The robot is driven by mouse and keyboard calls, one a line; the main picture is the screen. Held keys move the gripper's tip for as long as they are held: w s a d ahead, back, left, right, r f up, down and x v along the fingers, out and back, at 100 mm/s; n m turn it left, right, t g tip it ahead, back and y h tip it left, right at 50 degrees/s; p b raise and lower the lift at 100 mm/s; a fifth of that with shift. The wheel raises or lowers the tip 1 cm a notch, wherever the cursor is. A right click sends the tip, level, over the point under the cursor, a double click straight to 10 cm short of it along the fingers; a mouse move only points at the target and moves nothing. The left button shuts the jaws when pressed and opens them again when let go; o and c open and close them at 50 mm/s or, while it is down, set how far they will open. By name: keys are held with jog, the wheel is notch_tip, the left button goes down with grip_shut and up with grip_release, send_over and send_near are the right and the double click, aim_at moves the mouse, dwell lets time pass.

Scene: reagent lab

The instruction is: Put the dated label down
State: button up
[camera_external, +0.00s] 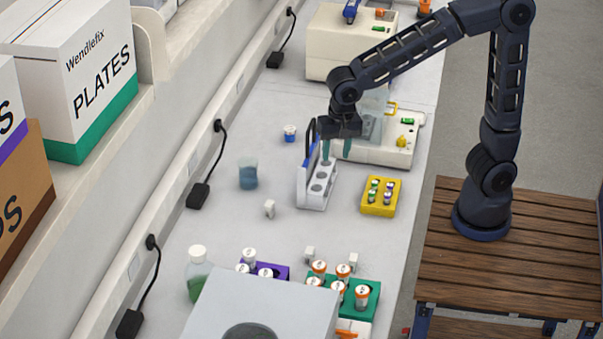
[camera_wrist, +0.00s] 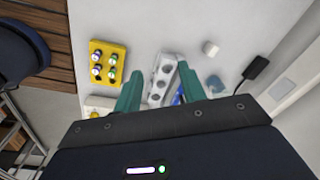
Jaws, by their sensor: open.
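I cannot make out a dated label in either view. My gripper (camera_external: 336,153) is open, its two teal fingers apart above the far end of a white rack (camera_external: 314,202). In the wrist view, the fingers (camera_wrist: 160,76) stand on either side of the rack (camera_wrist: 173,78), and nothing shows held between them. The rack has a row of round holes and a blue-edged upright panel (camera_external: 302,184) along its left side. Whether the fingers touch the rack is unclear.
A yellow block with small vials (camera_external: 380,209) stands right of the rack. A blue beaker (camera_external: 248,175), a small white block (camera_external: 269,209) and a blue-capped piece (camera_external: 290,133) lie left. A green rack of orange-ringed vials (camera_external: 371,300) and a grey machine (camera_external: 264,299) stand nearer.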

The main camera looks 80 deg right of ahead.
jog(key=s+d+r+n+t, duration=0.1)
jog(key=s+d+r+n, duration=0.1)
jog(key=s+d+n, duration=0.4)
jog(key=s+d+r+n+t, duration=0.2)
jog(key=s+d+n, duration=0.3)
jog(key=s+d, duration=0.9)
jog(key=shift+r+n+t, duration=0.3)
jog(key=shift+r+n, duration=0.1)
jog(key=shift+r, duration=0.05)
jog(key=shift+o, duration=0.5)
jog(key=shift+w+a, duration=0.1)
